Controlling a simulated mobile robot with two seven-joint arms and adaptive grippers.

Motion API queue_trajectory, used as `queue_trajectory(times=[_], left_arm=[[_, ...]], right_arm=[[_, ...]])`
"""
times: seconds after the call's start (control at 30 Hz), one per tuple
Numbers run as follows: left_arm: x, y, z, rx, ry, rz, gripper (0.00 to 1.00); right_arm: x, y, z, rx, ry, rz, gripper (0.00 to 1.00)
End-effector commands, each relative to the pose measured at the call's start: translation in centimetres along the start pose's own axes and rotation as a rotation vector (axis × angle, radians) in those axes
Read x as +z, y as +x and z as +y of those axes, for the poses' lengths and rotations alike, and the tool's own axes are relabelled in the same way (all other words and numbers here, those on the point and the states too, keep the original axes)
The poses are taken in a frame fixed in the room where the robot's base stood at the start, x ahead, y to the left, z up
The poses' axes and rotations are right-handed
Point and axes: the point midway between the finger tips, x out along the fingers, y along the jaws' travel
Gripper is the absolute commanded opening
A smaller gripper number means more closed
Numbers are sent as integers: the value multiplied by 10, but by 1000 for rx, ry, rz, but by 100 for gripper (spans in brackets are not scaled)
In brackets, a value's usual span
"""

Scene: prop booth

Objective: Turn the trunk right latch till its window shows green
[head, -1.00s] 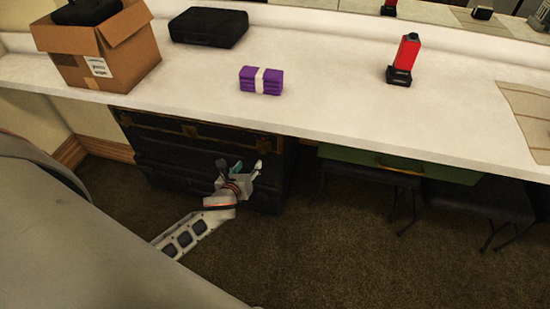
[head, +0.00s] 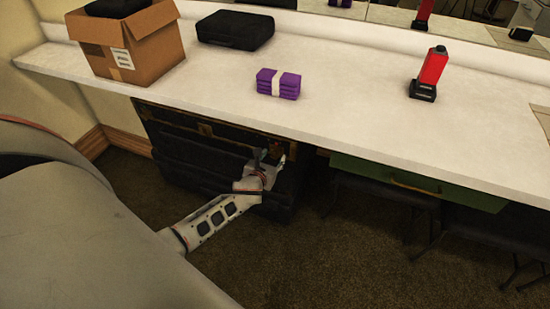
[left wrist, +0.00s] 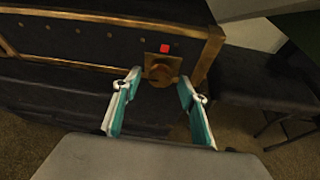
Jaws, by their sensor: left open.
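The dark trunk (head: 205,150) with brass edging stands on the carpet under the counter. In the left wrist view the trunk (left wrist: 90,38) fills the upper left, and its right latch (left wrist: 161,70) is a brass knob near the brass-trimmed right end. The latch window (left wrist: 165,48) just above the knob shows red. My left gripper (head: 265,157) is at the trunk's right part in the head view. In the left wrist view its teal-padded fingers (left wrist: 160,88) are open, one on each side below the knob, with nothing between them. I cannot tell whether they touch it. My right gripper is out of view.
The white counter (head: 350,110) overhangs the trunk and holds a cardboard box (head: 150,50), a black case (head: 235,29), a purple bundle (head: 265,82) and a red device (head: 432,68). A green drawer (head: 410,180) and dark stools stand right of the trunk.

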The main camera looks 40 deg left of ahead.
Motion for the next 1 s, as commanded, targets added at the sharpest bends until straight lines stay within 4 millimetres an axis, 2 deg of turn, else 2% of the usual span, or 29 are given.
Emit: queue_trajectory(times=[0.17, 0.37, 0.4, 0.53, 0.57, 1.0], left_arm=[[0, 8, 0, 0, 0, 1, 43], [1, 9, 0, 0, -1, -1, 43], [1, 9, 0, 0, -1, -1, 40], [1, 8, 0, 0, -1, -1, 6], [1, 8, 0, 0, -1, -1, 4], [3, 8, 1, -26, -62, 1, 4]], right_arm=[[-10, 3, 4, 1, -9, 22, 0], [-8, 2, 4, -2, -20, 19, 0], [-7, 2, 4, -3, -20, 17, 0], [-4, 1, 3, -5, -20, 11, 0], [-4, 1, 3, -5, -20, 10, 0], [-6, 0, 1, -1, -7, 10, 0]])
